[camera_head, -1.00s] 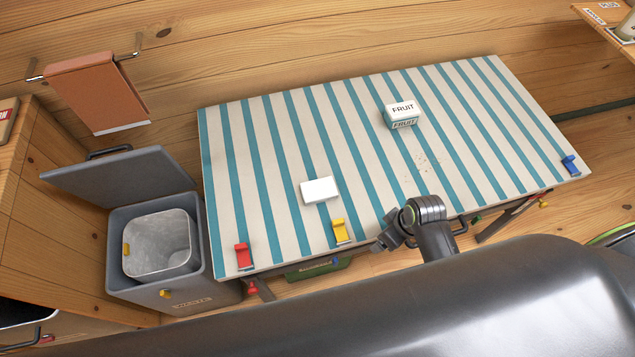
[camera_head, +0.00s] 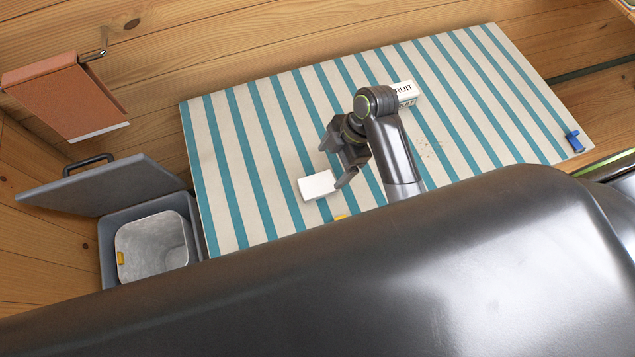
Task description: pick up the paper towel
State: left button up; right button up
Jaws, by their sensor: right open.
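The paper towel, a small white folded rectangle (camera_head: 315,186), lies on the striped tabletop (camera_head: 235,190) near the middle. My right gripper (camera_head: 336,164) is open, with its fingers at the paper towel's upper right side. One fingertip comes close to the towel's right edge in the picture; I cannot tell whether they touch. Nothing shows between the fingers. My left gripper is not in view.
A white box marked fruit (camera_head: 405,90) stands behind my right arm, partly hidden. A waste bin (camera_head: 115,228) with its lid up stands left of the table. A blue clip (camera_head: 574,141) sits at the right edge. Crumbs lie right of my arm.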

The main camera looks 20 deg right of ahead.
aim_at(314, 186)
jog(key=x, duration=0.4)
jog(key=shift+w, duration=0.15)
jog(key=shift+x, duration=1.6)
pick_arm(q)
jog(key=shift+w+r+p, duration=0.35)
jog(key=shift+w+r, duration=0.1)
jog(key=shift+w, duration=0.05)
pick_arm(e)
jog(key=shift+w+d+x, duration=0.1)
jog(key=shift+x, duration=0.75)
jog(key=shift+w+d+x, duration=0.15)
jog(key=shift+x, duration=0.7)
jog(key=shift+w+d+x, duration=0.1)
jog(key=shift+x, duration=0.75)
jog(key=shift+f, duration=0.25)
jog(key=shift+c, duration=0.4)
jog(key=c, duration=1.1)
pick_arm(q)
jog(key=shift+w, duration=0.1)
pick_arm(e)
jog(key=shift+r, duration=0.1)
notch_tip(314, 186, up, 10)
jog(key=shift+r, duration=0.1)
